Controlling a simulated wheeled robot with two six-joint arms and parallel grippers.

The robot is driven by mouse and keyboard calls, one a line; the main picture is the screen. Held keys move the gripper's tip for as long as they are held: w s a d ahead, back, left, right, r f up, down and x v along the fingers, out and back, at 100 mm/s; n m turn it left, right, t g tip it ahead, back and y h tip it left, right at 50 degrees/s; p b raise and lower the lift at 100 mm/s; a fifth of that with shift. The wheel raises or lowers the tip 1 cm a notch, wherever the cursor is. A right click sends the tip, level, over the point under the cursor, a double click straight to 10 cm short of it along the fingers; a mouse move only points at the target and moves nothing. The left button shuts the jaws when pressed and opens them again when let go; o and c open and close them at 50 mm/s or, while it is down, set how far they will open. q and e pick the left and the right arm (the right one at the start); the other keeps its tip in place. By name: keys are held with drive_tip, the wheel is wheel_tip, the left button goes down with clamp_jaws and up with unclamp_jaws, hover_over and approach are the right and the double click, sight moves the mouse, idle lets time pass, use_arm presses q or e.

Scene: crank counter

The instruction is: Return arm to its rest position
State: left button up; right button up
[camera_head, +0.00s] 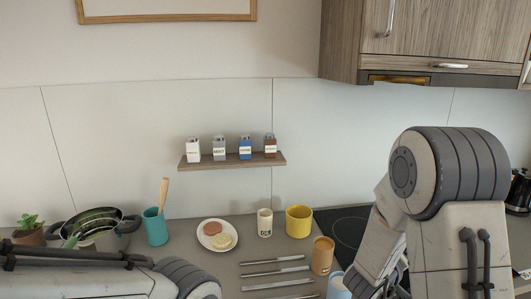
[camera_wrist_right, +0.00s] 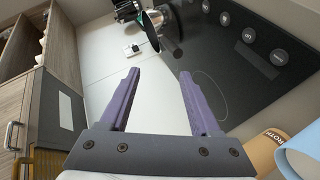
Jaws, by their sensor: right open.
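My right arm fills the right side of the head view, raised and bent in front of the counter. Its gripper is hidden in the head view. In the right wrist view my right gripper (camera_wrist_right: 159,74) shows two purple fingers spread wide apart, with nothing between them. They point across the dark cooktop and pale wall. My left arm crosses the lower left corner of the head view, low in front of the counter; its gripper is out of view.
Close to my right arm stand a tan can (camera_head: 322,256), a light blue cup (camera_head: 338,288) and a yellow mug (camera_head: 299,221). A plate (camera_head: 217,236), a teal utensil cup (camera_head: 155,228) and a pot (camera_head: 112,241) stand further left. A wall shelf (camera_head: 232,162) holds several small cartons.

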drive_tip(key=w+a+f+n+t+y+b, duration=0.1)
drive_tip(key=w+a+y, duration=0.15)
drive_tip(key=a, duration=0.45)
drive_tip(key=w+a+f+t+y+b, duration=0.1)
drive_tip(key=a+f+y, duration=0.1)
drive_tip(key=a+y, duration=0.35)
drive_tip(key=s+a+f+n+g+y+b, duration=0.1)
drive_tip(key=s+a+y, duration=0.2)
drive_tip(key=a, duration=0.6)
drive_tip(key=s+a+f+n+g+y+b, duration=0.1)
drive_tip(key=s+a+y+b, duration=0.1)
drive_tip(key=a, duration=0.7)
drive_tip(key=s+a+f+n+g+y+b, duration=0.25)
drive_tip(key=s+a, duration=0.35)
drive_tip(key=s, duration=0.5)
drive_tip(key=s+d+g+h, duration=0.2)
drive_tip(key=s+g, duration=0.3)
drive_tip(key=s, duration=0.8)
drive_tip(key=shift+d+h+b, duration=0.3)
drive_tip(key=shift+h+b, duration=0.05)
drive_tip(key=shift+b, duration=0.1)
drive_tip(key=shift+r, duration=0.1)
